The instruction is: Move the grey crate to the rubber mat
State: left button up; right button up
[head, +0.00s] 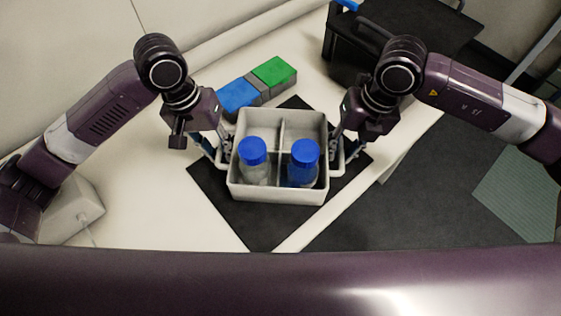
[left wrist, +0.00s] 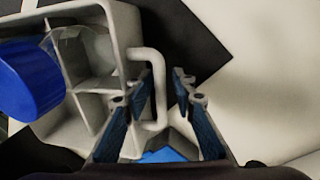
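The grey crate (head: 278,194) is over the middle of the black rubber mat (head: 262,228), level, with dividers inside. I cannot tell for sure whether its base touches the mat. Two blue-capped bottles stand in its front compartments: a clear one (head: 254,172) and a blue one (head: 302,174). My left gripper (head: 222,157) is at the crate's left handle. In the left wrist view its fingers (left wrist: 165,85) are apart, with the handle (left wrist: 160,92) between them and a gap on the right side. My right gripper (head: 342,158) is at the right handle; its finger gap is unclear.
A blue block (head: 238,97) and a green block (head: 274,72) lie on the white table behind the crate. A dark stand (head: 352,62) is at the back right. A white box (head: 76,212) is at the left.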

jog(key=shift+r, duration=0.35)
pick_arm(q)
notch_tip(320, 180, up, 8)
jog(key=a, duration=0.1)
jog(key=shift+a, duration=0.2)
pick_arm(e)
notch_tip(320, 180, up, 11)
jog(key=d, duration=0.2)
pick_arm(q)
jog(key=shift+w+f, duration=0.1)
pick_arm(e)
jog(key=shift+d, duration=0.1)
